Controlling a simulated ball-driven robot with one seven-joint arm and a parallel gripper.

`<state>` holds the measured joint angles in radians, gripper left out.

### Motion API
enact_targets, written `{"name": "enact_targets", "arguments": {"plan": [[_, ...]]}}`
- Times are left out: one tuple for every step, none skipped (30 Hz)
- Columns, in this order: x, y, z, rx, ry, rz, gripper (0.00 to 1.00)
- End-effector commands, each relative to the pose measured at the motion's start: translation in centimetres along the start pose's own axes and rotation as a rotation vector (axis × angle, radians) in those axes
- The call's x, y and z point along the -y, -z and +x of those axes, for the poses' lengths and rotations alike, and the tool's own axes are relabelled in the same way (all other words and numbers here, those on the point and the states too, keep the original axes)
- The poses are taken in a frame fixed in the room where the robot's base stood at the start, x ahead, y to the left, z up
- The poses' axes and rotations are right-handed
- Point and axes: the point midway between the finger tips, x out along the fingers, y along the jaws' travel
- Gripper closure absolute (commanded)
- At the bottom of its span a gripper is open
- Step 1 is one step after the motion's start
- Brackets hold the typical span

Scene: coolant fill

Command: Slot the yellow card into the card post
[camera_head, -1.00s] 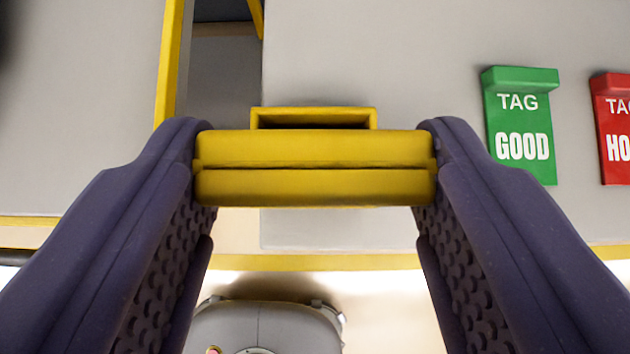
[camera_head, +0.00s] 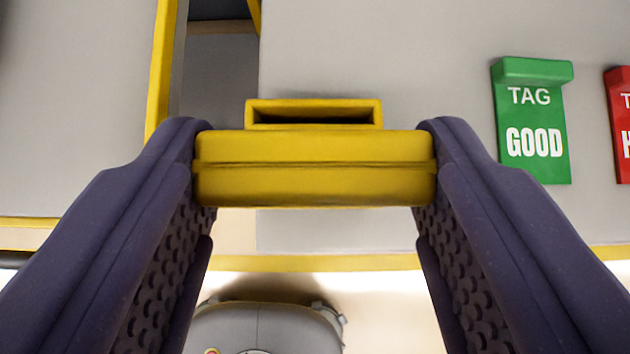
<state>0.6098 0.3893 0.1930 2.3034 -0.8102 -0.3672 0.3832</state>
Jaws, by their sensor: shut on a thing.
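My gripper (camera_head: 315,170) is shut on the yellow card (camera_head: 315,183), one dark finger pressed on each side of it. The card is seen edge-on as a thick yellow bar with a groove along its width. Just beyond the card is a yellow frame with a dark slot (camera_head: 314,104), which looks like the card post. The card's upper edge hides the lower part of this frame. I cannot tell whether the card touches it.
A green "TAG GOOD" card (camera_head: 534,130) lies on the grey surface at right. A red tag (camera_head: 621,95) is cut off at the right edge. A grey rounded object (camera_head: 268,325) shows below the yellow-edged surface. A dark gap (camera_head: 218,70) with yellow edging is at upper left.

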Motion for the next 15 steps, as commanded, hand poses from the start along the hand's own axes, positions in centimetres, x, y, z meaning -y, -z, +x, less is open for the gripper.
{"name": "enact_targets", "arguments": {"plan": [[0.01, -0.16, 0.16, 0.0, 0.0, 0.0, 1.0], [0.01, -0.22, 0.21, 0.0, 0.0, 0.0, 1.0], [0.01, -0.29, 0.29, 0.0, 0.0, 0.0, 1.0], [0.01, -0.34, 0.34, 0.0, 0.0, 0.0, 1.0], [0.01, -0.39, 0.39, 0.0, 0.0, 0.0, 1.0], [0.01, -0.46, 0.46, 0.0, 0.0, 0.0, 1.0], [0.01, -0.52, 0.52, 0.0, 0.0, 0.0, 1.0], [0.01, -0.57, 0.57, 0.0, 0.0, 0.0, 1.0], [0.01, -0.64, 0.64, 0.0, 0.0, 0.0, 1.0], [0.01, -0.69, 0.69, 0.0, 0.0, 0.0, 1.0], [0.01, -0.75, 0.75, 0.0, 0.0, 0.0, 1.0], [0.01, -0.82, 0.82, 0.0, 0.0, 0.0, 1.0], [0.01, -0.87, 0.87, 0.0, 0.0, 0.0, 1.0], [0.02, -0.92, 0.93, 0.0, 0.0, 0.0, 1.0], [0.01, -1.0, 1.0, 0.0, 0.0, -0.001, 1.0]]}}
